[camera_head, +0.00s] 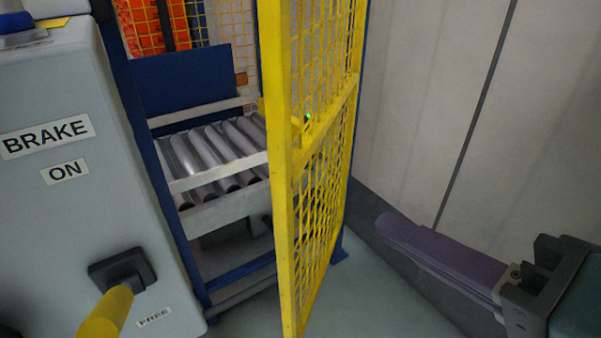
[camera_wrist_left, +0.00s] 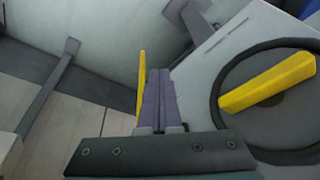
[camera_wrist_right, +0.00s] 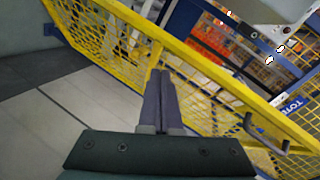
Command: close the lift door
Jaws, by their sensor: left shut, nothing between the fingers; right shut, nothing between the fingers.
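The lift door (camera_head: 280,180) is a yellow frame with yellow mesh. It stands open, swung out from the blue lift frame (camera_head: 160,170), with the roller bed visible behind it. It also crosses the right wrist view (camera_wrist_right: 215,70), where a grey handle (camera_wrist_right: 268,142) shows on it. My right gripper (camera_head: 384,224) is shut and empty, to the right of the door in the head view. In the right wrist view its fingertips overlap the mesh; contact cannot be told. My left gripper (camera_wrist_left: 159,74) is shut and empty, seen only in its wrist view, beside a grey cabinet.
A grey cabinet (camera_head: 60,210) labelled BRAKE stands at the left, with a yellow lever (camera_head: 107,312). A dark ring with a yellow bar (camera_wrist_left: 268,84) shows in the left wrist view. A pale wall (camera_head: 430,90) is at the right. Floor (camera_head: 375,300) right of the door is clear.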

